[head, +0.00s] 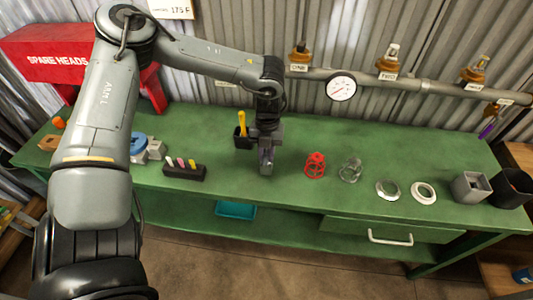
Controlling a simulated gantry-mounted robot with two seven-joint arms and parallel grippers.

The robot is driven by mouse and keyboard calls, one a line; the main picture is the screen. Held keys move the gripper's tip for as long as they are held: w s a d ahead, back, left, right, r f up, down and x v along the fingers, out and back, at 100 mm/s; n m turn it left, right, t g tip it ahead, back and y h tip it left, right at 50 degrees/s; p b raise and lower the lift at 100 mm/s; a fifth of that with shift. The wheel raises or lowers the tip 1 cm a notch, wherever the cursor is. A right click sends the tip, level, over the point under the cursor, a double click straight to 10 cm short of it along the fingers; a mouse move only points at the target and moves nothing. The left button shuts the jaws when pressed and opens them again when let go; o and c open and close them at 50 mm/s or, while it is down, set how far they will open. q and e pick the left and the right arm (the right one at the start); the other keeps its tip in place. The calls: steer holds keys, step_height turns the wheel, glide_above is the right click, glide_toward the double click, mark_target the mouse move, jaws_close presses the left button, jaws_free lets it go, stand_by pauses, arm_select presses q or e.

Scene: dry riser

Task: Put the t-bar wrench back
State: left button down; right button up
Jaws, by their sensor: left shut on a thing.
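My left gripper (266,167) points down over the middle of the green bench, close to its top. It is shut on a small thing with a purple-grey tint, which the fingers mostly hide. This appears to be the t-bar wrench, but its shape cannot be made out. Just left of the gripper is a black holder (243,139) with a yellow-handled tool (242,122) upright in it. My right gripper is not in view.
On the green bench (330,195), a black block (184,172) with coloured pegs stands left. A red cage (315,165), clear cage (350,170), two rings (424,192) and a grey square cup (470,187) stand right. A pipe with a gauge (341,87) runs behind.

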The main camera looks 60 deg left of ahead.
arm_select(q)
steer(key=shift+f, duration=0.5)
steer(key=shift+f, duration=0.15)
steer(key=shift+f, duration=0.1)
steer(key=c, duration=1)
jaws_free()
